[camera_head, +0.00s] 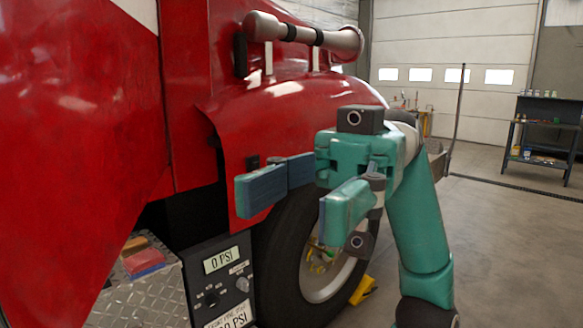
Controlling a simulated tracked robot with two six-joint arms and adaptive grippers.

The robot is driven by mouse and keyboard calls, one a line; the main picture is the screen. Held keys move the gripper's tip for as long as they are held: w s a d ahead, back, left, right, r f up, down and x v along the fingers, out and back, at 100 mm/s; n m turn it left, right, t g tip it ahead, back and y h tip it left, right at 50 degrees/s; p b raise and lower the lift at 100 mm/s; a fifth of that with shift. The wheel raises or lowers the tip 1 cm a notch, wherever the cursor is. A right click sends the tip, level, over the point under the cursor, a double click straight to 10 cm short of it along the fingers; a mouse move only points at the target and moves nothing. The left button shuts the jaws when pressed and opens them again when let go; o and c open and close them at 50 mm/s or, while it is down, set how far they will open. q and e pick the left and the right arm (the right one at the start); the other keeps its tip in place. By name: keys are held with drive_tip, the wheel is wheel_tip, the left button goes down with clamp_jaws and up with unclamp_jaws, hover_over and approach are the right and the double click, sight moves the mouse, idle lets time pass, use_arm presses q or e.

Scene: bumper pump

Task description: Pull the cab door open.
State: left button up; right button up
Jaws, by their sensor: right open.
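The red cab door (75,110), with a white patch at its top, appears to be the large panel filling the left side of the head view. Its lower edge slants down to the left. I cannot tell whether it is shut or ajar, and no handle can be made out on it. My right gripper (303,203) is open and empty, its two teal fingers spread apart and pointing left. It is in front of the red fender and wheel, to the right of the door and apart from it in the picture. My left gripper is not in view.
A diamond-plate step (145,298) and a gauge panel (222,275) sit below the door. A wheel (325,262) with a yellow chock (363,290) is behind my right gripper. A workbench (545,135) stands far right. The floor at right is open.

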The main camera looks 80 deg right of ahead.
drive_tip(key=v, duration=0.8)
drive_tip(key=shift+d, duration=0.2)
drive_tip(key=shift+f, duration=0.1)
